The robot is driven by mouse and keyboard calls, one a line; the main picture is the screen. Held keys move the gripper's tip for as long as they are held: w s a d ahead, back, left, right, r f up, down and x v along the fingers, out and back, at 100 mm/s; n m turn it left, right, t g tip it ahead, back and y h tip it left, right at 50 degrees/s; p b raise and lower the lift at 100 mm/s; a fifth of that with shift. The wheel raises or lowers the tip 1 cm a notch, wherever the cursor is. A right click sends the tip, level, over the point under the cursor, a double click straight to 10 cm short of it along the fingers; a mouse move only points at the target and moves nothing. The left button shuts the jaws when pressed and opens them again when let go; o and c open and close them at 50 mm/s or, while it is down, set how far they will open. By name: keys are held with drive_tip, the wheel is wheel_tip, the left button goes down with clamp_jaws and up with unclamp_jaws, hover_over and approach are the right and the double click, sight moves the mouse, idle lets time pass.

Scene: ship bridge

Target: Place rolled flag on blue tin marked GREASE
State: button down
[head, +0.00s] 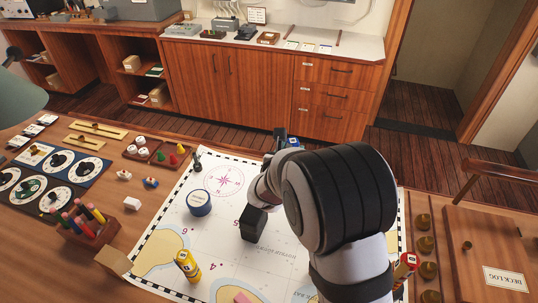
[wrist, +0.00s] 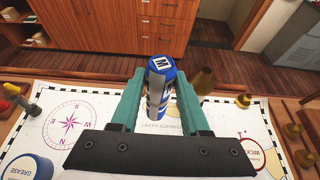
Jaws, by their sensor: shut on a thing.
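My gripper (wrist: 161,84) is shut on a rolled flag (wrist: 160,98), blue with white bands and an M on its end. In the head view my arm hides most of the flag; a bit of blue (head: 294,142) shows beside the fingers, past the chart's far edge. The blue tin marked GREASE (head: 200,203) stands on the chart, left of my arm, with a pale lid. The wrist view shows part of this tin (wrist: 27,167) at the lower left, apart from the gripper and flag. Nothing is seen on its lid.
A yellow rolled flag (head: 187,265) stands on the chart's near part. Brass pieces (head: 425,245) stand at right. A round lid reading WICKS (wrist: 250,155) shows in the wrist view. Chart around the grease tin is mostly clear.

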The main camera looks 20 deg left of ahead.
drive_tip(key=s+a+r+n+y, duration=0.2)
drive_tip(key=s+a+r, duration=0.15)
drive_tip(key=a, duration=0.25)
drive_tip(key=s+a+r+n+y, duration=0.2)
drive_tip(key=s+a, duration=0.3)
drive_tip(key=a, duration=0.1)
drive_tip(key=s+a+f, duration=0.3)
drive_tip(key=a+f, duration=0.7)
drive_tip(key=a, duration=0.1)
drive_tip(key=shift+s+a+f+g, duration=0.25)
drive_tip(key=shift+a+f+g, duration=0.05)
drive_tip(key=shift+a+g, duration=0.1)
drive_tip(key=shift+f, duration=0.15)
drive_tip(key=shift+c, duration=2)
unclamp_jaws()
